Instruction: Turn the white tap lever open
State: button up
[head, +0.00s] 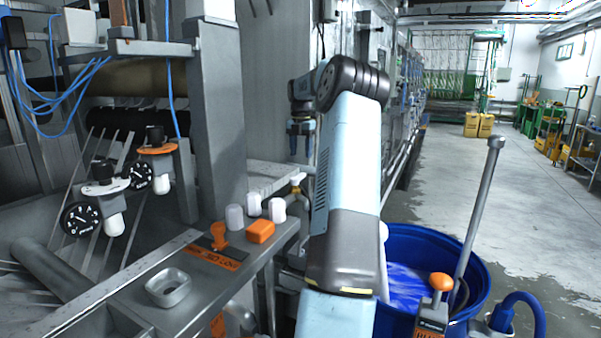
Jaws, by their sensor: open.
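A small brass tap (297,191) shows at the end of the pale ledge, left of my arm. A small pale piece on top of it may be the white lever (298,177); it is too small to tell its angle. My gripper (301,158) is open and empty, fingers pointing down. In the picture it appears above the tap, apart from it; the depth between them is unclear. My arm hides what lies right of the tap.
A metal shelf (222,283) holds white caps (253,204), an orange block (260,232) and a metal dish (168,287). A blue barrel (478,268) with blue contents and a long grey rod (480,205) stand right of my arm.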

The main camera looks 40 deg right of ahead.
aim_at(301, 174)
notch_tip(301, 174, down, 8)
jog(key=shift+f, duration=0.25)
grip_shut()
dwell(0.6)
